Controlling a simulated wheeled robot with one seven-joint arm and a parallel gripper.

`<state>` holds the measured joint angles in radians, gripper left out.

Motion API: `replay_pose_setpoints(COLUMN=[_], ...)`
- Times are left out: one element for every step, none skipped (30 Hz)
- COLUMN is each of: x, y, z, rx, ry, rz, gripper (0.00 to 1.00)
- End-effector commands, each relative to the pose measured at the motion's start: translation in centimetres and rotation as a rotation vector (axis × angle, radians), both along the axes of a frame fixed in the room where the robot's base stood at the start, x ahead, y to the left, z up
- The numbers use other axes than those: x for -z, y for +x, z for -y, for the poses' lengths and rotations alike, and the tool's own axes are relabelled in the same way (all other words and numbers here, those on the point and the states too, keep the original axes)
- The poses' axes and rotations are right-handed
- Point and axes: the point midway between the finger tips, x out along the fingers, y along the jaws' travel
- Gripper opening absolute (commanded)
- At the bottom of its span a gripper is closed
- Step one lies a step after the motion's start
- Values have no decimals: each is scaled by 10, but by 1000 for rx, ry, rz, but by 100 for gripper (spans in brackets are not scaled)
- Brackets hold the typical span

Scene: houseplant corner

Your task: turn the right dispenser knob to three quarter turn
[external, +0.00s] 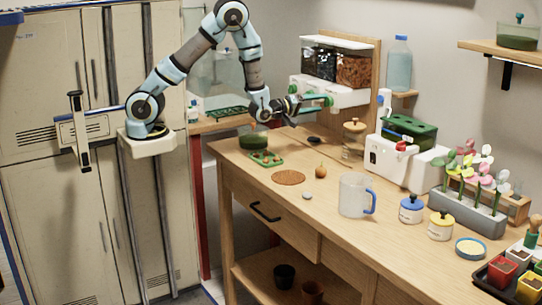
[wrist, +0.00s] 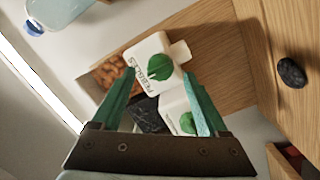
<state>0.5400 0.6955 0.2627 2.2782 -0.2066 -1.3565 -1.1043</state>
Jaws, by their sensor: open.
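The dispenser (external: 335,92) is a white body with two clear hoppers, dark filling on the left and brown pebbles on the right. In the wrist view, the right dispenser's green knob (wrist: 159,67) sits on a white face marked PEBBLES. The left unit's green knob (wrist: 187,123) lies below it, partly behind a finger.
A clear bottle (external: 398,65) stands on a small shelf right of the dispenser. A lidded jar (external: 353,138) and a white machine (external: 400,155) stand to the right on the wooden table (external: 245,160). A dark stone (wrist: 291,72) lies on the tabletop.

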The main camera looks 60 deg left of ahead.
Motion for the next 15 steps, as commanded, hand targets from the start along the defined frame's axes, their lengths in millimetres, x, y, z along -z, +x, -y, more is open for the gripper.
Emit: replay_pose_setpoints(x=[-2, -2, -1, -1, -1, -1, 0, 0, 0, 0, 0, 0, 0, 0, 0], y=[7, 9, 13, 15, 16, 18, 19, 19, 20, 20, 20, 20, 20, 20, 20], z=[1, 1, 1, 1, 2, 2, 2, 2, 2, 2, 2, 2, 2, 2, 2], rx=[0, -1, -1, -1, -1, -1, -1, -1, -1, -1, -1, -1, -1, -1, -1], ry=[0, 0, 1, 1, 1, 1, 1, 1, 1, 0, 0, 0, 0, 0, 0], rz=[0, -1, -1, -1, -1, -1, -1, -1, 0, 0, 0, 0, 0, 0, 0], gripper=[77, 77, 77, 77, 77, 77, 77, 77, 77, 77, 77, 77, 77, 77, 77])
